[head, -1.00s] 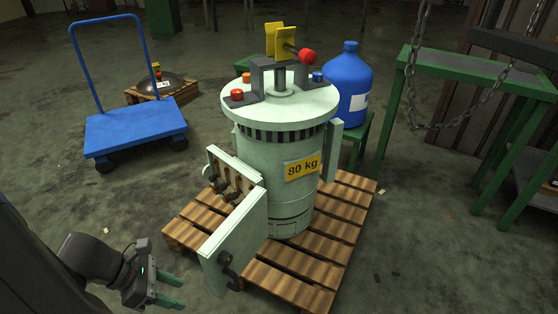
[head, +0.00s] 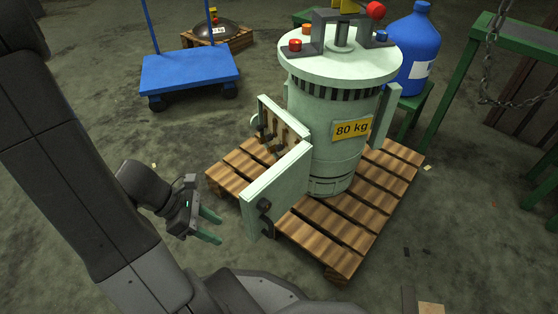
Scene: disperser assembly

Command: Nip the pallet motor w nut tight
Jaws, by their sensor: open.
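The pallet motor (head: 332,130) is a pale green upright cylinder with an "80 kg" label, standing on a wooden pallet (head: 380,205). A terminal box (head: 284,122) sticks out on its left side, with its cover (head: 277,190) swung open towards me. Dark and copper-coloured terminal parts (head: 270,140) show inside the box. They are too small to tell the w nut apart. A dark handle (head: 265,216) sits on the cover. My gripper (head: 214,228) is open and empty, its green fingers pointing right, left of the cover and apart from it.
A blue bottle (head: 412,50) stands behind the motor. A green frame (head: 510,38) and a hanging chain (head: 487,60) are at right.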

